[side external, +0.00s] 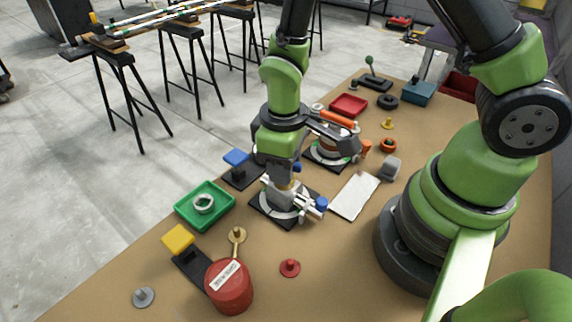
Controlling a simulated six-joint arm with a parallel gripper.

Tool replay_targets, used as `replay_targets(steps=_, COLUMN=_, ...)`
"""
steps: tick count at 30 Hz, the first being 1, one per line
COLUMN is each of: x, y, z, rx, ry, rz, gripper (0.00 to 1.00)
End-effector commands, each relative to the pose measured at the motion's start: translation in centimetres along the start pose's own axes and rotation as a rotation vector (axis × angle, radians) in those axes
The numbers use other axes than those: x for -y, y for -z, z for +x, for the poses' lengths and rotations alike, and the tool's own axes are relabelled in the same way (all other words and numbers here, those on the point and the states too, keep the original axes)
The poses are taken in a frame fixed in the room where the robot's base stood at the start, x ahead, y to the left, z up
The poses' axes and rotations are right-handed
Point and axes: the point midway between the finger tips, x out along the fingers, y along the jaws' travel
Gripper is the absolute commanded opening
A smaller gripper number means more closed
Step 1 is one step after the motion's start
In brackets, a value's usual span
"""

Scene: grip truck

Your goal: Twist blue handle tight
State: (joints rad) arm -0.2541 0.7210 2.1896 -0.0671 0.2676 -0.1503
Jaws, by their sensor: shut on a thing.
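The blue handle (321,204) shows at the right end of a silver clamp-like fixture (284,206) on a black base plate near the middle of the table. My gripper (290,190) points down over this fixture, with its fingers low and close to it. The fingers are shut on a part of the fixture, but the arm and small size hide exactly which part. The blue handle stands out just to the right of the fingers. Another blue block (236,158) sits on a black stand to the left of my gripper.
A similar fixture with an orange handle (338,118) stands behind. A green tray (190,216) holding a ring lies left; a red cylinder (229,287) and yellow block (178,239) stand in front. A white plate (354,195) lies right.

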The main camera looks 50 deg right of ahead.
Motion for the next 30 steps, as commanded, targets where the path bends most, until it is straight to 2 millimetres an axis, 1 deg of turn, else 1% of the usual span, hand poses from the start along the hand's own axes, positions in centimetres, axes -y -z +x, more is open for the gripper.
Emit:
replay_targets(steps=20, x=-0.04, y=0.07, z=-0.02, rx=-0.003, ry=0.000, rz=0.573, gripper=0.12)
replay_targets(steps=22, x=-0.04, y=0.07, z=-0.02, rx=-0.003, ry=0.000, rz=0.606, gripper=0.12)
replay_targets(steps=27, x=-0.04, y=0.07, z=-0.02, rx=-0.003, ry=0.001, rz=0.609, gripper=0.12)
replay_targets(steps=28, x=-0.04, y=0.06, z=-0.02, rx=-0.003, ry=0.000, rz=0.609, gripper=0.40)
replay_targets(steps=29, x=-0.03, y=0.06, z=-0.02, rx=-0.003, ry=0.000, rz=0.608, gripper=0.43)
replay_targets(steps=30, x=-0.03, y=0.06, z=-0.02, rx=-0.002, ry=0.000, rz=0.608, gripper=0.43)
